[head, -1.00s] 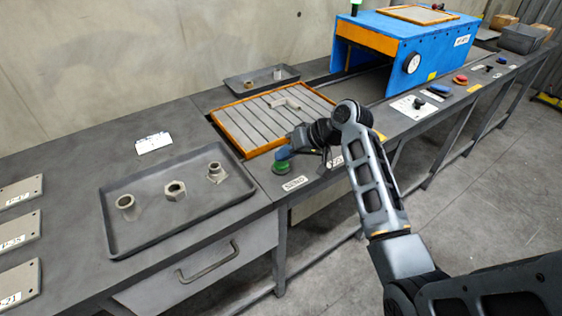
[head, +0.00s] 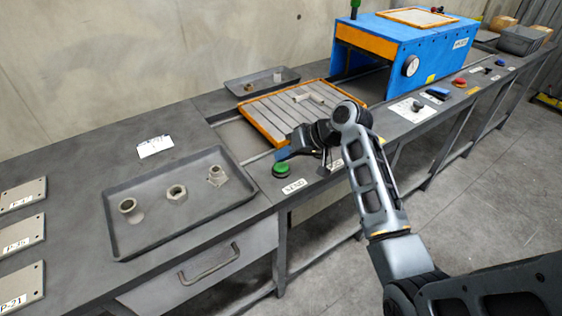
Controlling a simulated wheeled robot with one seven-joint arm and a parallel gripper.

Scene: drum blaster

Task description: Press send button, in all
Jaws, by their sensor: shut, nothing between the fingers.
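The green send button (head: 281,170) sits on the bench's front edge strip, with a white label (head: 293,187) just in front of it. My gripper (head: 283,154) is shut and empty, with its blue-tipped fingers just above and behind the button in the picture. A small gap seems to show between fingertips and button. The slatted tray with the orange frame (head: 262,131) lies on the conveyor behind my gripper, carrying a pale pipe-like part (head: 309,98). My wrist hides part of the tray's near right side.
The blue machine (head: 432,58) with an open tunnel stands along the line to the right. A dark tray (head: 125,240) with three metal fittings lies at left. Blue (head: 438,91) and red (head: 459,82) controls sit further right along the front strip.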

